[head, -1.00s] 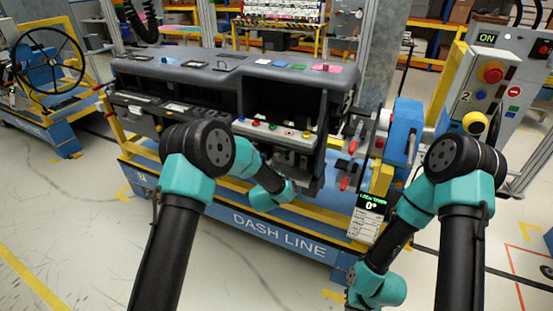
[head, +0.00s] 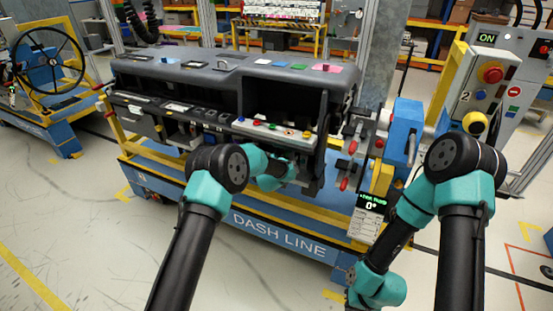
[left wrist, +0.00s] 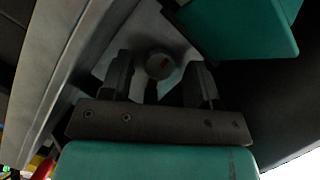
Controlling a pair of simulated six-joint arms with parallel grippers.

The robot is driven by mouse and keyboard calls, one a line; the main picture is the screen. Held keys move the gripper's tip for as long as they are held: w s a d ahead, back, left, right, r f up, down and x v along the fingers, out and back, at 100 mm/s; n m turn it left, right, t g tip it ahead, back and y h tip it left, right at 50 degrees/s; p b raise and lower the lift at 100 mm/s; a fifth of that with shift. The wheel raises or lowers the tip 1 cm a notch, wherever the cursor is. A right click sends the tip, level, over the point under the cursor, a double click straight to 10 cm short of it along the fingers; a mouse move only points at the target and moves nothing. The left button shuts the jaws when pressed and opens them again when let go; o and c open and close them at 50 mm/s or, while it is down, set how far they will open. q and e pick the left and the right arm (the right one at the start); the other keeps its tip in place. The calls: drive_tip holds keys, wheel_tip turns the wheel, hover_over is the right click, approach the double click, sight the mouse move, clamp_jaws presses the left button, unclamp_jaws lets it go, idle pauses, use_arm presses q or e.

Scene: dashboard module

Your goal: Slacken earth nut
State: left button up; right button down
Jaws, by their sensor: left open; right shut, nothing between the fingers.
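The module rests on a blue and yellow trolley (head: 280,235). A small display (head: 372,203) reading 0° hangs at its right end, below red-handled tools (head: 345,183) and a blue unit (head: 403,130). A control box (head: 490,85) stands at the right. The front floor is clear.

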use_arm(q)
drive_tip(key=shift+w, duration=0.1)
drive_tip(key=shift+c, duration=0.2)
drive_tip(key=c, duration=0.9)
drive_tip(key=shift+a+n+g+h, duration=0.1)
drive_tip(key=shift+n+g+h, duration=0.45)
drive_tip(key=shift+n, duration=1.05)
drive_tip(key=o, duration=0.9)
drive_tip(key=shift+o, duration=0.2)
drive_tip(key=shift+m, duration=0.3)
